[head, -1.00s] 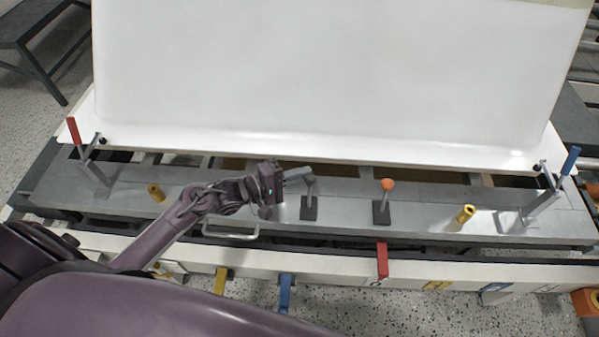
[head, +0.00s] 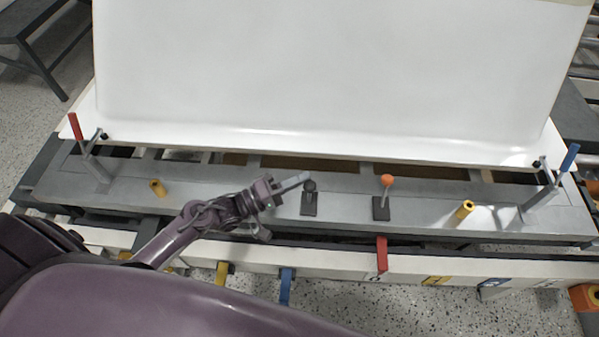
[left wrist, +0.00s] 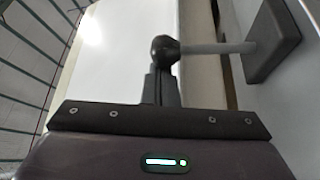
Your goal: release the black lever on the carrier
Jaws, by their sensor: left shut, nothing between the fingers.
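The black lever has a round black knob (head: 310,186) on a short grey rod above a dark base plate (head: 308,207), on the carrier's grey top (head: 345,200). In the left wrist view the knob (left wrist: 165,49) lies just beyond my fingertips, with its rod running right to the dark base (left wrist: 272,40). My left gripper (head: 304,177) is shut and empty, its tips just left of and slightly above the knob in the head view. The knob overlaps the tips in the wrist view; I cannot tell whether they touch. My right gripper is not in view.
An orange-knobbed lever (head: 387,181) stands to the right. A red-handled clamp (head: 76,127) and a blue-handled clamp (head: 569,158) stand at the ends. The large white tub shell (head: 330,70) stands behind.

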